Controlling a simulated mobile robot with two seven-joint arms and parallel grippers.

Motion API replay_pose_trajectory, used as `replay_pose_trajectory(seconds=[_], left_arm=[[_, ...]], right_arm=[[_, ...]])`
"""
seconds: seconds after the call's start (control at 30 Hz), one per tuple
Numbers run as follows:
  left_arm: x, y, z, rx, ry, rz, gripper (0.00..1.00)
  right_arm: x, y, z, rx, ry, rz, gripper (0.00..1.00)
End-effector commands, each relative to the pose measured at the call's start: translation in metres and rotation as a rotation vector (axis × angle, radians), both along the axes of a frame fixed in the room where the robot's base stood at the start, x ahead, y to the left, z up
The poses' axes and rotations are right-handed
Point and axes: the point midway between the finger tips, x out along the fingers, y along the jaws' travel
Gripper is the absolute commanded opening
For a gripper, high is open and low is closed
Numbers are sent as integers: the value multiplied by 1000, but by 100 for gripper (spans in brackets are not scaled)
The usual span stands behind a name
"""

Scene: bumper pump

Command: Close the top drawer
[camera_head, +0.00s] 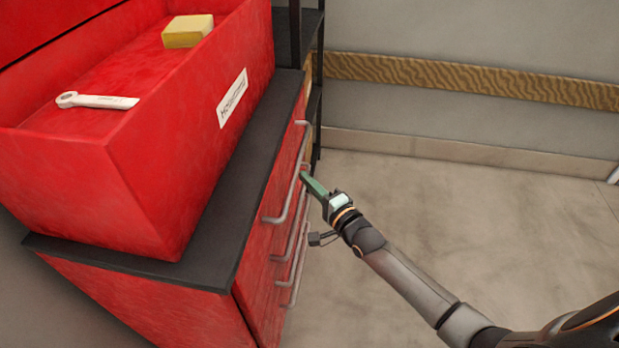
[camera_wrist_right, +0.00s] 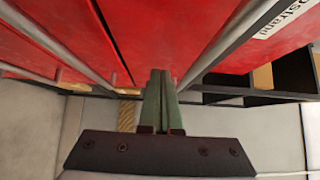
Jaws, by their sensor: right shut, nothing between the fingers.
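The red cabinet (camera_head: 140,300) has a dark top and several drawers with grey bar handles on its right face. The top drawer's handle (camera_head: 288,185) is the highest bar, just under the dark top's edge. I see no clear gap at the top drawer, so I cannot tell how far it is out. My right gripper (camera_head: 305,178) is shut and empty, its green fingertips close beside the top handle. In the right wrist view the fingers (camera_wrist_right: 161,98) are together, pointing at the red drawer fronts (camera_wrist_right: 160,35), between two handle bars. Contact is unclear. My left gripper is out of view.
A red open box (camera_head: 150,190) stands on the cabinet's dark top (camera_head: 215,235). It holds a wrench (camera_head: 100,101) and a yellow block (camera_head: 187,31). A black shelf frame (camera_head: 317,90) stands behind the cabinet. The floor (camera_head: 440,220) to the right is clear.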

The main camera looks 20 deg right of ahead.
Motion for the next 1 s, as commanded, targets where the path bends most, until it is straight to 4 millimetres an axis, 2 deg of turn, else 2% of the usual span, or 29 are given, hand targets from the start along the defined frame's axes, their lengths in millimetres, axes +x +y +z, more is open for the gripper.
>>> replay_pose_trajectory(seconds=[0.3,0.5,0.7,1.0], left_arm=[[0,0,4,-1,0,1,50],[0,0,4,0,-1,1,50],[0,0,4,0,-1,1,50],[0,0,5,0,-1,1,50]], right_arm=[[-57,-14,-2,0,5,0,0],[-85,-21,-2,-1,3,-1,0],[-97,-24,-1,-1,2,-1,0],[-101,-22,-5,-31,11,1,0]])
